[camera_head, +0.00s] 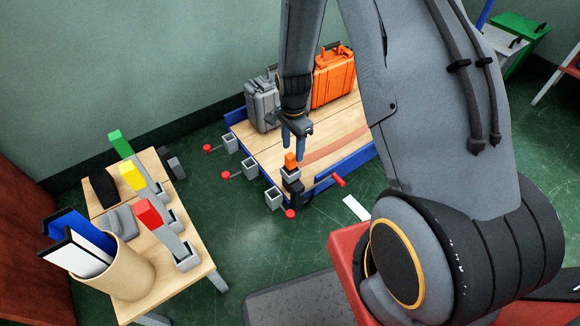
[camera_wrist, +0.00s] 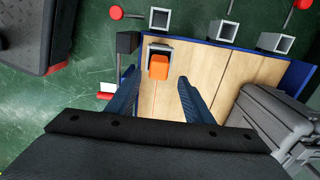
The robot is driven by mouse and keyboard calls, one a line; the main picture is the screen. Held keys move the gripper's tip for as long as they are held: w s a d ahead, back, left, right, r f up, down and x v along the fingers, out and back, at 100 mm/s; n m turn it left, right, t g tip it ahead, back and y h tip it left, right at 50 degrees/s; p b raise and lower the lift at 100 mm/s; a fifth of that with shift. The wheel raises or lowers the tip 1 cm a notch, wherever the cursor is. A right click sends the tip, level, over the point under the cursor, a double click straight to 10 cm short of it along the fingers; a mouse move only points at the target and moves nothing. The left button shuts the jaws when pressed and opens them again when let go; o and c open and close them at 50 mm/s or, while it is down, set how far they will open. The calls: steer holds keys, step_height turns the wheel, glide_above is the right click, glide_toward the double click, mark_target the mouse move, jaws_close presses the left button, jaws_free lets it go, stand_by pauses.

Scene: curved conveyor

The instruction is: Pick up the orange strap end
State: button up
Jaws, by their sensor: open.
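The orange strap end (camera_head: 290,160) is a small orange block standing in a grey holder (camera_head: 290,174) at the near edge of the wooden conveyor deck. In the wrist view the orange strap end (camera_wrist: 158,67) shows at the upper middle, with the grey holder (camera_wrist: 160,49) around its far side. My gripper (camera_head: 293,146) points down just above the strap end in the head view. In the wrist view my gripper (camera_wrist: 157,79) is open and empty. Its two blue fingers lie left and right of the strap end; I cannot tell the exact height gap.
A grey case (camera_head: 263,105) and an orange case (camera_head: 333,77) stand on the deck's far part. Blue rails edge the deck. Several grey square sockets and red knobs line its near side. A side table (camera_head: 205,262) at left holds green, yellow and red pieces.

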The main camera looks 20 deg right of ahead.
mark_target(291, 156)
steer(key=f, duration=0.2)
steer(key=f+b, duration=0.1)
steer(key=f, duration=0.1)
steer(key=a+f, duration=0.1)
steer(key=shift+s+f+b, duration=0.3)
steer(key=shift+s+f, duration=0.05)
steer(key=shift+f, duration=0.05)
steer(key=shift+c, duration=0.2)
jaws_close()
steer(key=shift+r, duration=0.1)
